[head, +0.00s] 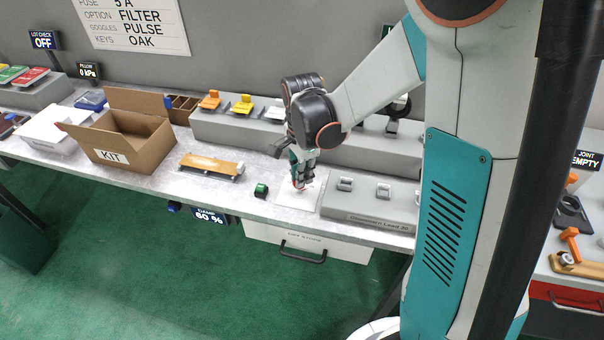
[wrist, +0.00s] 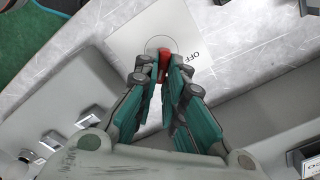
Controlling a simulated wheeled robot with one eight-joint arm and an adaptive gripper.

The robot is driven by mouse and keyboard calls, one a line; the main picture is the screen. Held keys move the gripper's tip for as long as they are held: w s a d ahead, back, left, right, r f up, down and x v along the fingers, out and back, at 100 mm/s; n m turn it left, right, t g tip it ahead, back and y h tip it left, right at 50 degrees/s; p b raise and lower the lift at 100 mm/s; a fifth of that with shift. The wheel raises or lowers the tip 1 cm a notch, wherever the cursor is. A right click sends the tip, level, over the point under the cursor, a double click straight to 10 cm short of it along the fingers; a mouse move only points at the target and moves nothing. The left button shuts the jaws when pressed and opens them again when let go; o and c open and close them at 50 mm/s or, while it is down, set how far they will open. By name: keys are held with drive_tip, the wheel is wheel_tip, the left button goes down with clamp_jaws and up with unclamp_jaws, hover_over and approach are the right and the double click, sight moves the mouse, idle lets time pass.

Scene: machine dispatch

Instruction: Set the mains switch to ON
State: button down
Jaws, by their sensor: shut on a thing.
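The mains switch looks to be the red handle (wrist: 164,57) on a pale square plate (wrist: 126,42) with a thin circle around its pivot. The word OFF is printed on the plate beside the handle; no ON label is visible. In the head view the plate (head: 291,199) lies on the bench, with my gripper (head: 300,184) pointing down over it. In the wrist view my gripper (wrist: 164,72) is shut on the red handle, one finger on each side. The fingers hide part of the handle, so its exact pointing direction is hard to tell.
A grey block (head: 365,212) with small metal pieces stands right of the plate. A black-and-green item (head: 261,190) sits to its left. A raised grey shelf (head: 232,128) runs behind. An open KIT box (head: 120,137) and a yellow-topped piece (head: 211,165) stand further left.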

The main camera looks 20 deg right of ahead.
drive_tip(key=c, duration=1.7)
unclamp_jaws()
wheel_tip(320, 180, up, 12)
drive_tip(key=s+r+n+t, duration=0.1)
drive_tip(key=s+n+t, duration=0.1)
drive_tip(key=s+n, duration=0.3)
drive_tip(key=s+r+n+t, duration=0.1)
drive_tip(key=s+n+t, duration=0.1)
drive_tip(key=s+n, duration=0.3)
drive_tip(key=s+a+r+n+t, duration=0.1)
drive_tip(key=s+r+n+t, duration=0.1)
drive_tip(key=s+n, duration=0.3)
drive_tip(key=shift+s+a+n+t, duration=0.1)
drive_tip(key=shift+s+n+t, duration=0.25)
drive_tip(key=shift+n+t, duration=0.3)
